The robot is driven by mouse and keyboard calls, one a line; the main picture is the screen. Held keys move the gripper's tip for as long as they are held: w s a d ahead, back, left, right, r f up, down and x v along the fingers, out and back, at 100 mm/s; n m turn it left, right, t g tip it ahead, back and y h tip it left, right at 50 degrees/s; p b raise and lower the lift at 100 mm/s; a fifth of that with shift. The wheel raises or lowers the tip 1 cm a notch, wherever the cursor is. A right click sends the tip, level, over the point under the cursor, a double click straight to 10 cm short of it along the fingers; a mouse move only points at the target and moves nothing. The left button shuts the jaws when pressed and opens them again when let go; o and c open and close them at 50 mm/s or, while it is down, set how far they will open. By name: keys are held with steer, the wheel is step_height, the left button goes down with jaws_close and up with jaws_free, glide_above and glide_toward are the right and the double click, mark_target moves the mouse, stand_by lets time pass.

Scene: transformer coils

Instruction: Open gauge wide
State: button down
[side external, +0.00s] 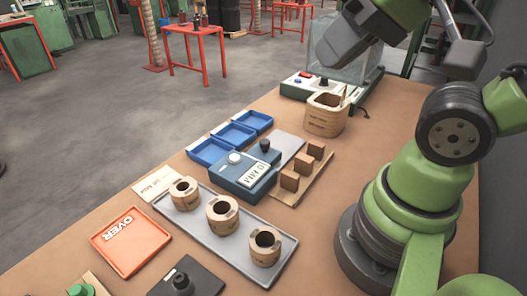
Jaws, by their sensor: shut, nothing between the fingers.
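A blue box (233,179) that appears to be the gauge sits mid-bench. It has a round white knob (235,157), a black knob (265,145) and a pale card (253,174) with printed lettering on top. I cannot make out its opening. My gripper (338,46) is a grey block at the upper right, high above the bench and well apart from the box. It is shut and empty; its fingertips are not clear. Three wooden coils (222,215) with dark centres stand upright on a grey tray (182,217) in front of the box.
An orange tray (130,255) marked OVER lies at the front left. Blue trays (212,150) lie behind the box, and three brown blocks (290,181) stand to its right. A wooden container (325,120) and a device with a clear cover (350,65) stand farther back.

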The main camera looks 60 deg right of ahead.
steer(key=c, duration=1.4)
jaws_free()
steer(key=shift+w, duration=0.15)
steer(key=o, duration=0.5)
steer(key=w, duration=0.1)
steer(key=w+d+n+g, duration=0.1)
steer(key=shift+w, duration=0.35)
steer(key=n+g+h, duration=0.2)
steer(key=n+g, duration=0.4)
steer(key=n, duration=0.2)
glide_above(265, 141)
step_height(265, 141, down, 17)
steer(key=shift+f, duration=0.1)
step_height(265, 141, down, 9)
steer(key=shift+f, duration=0.1)
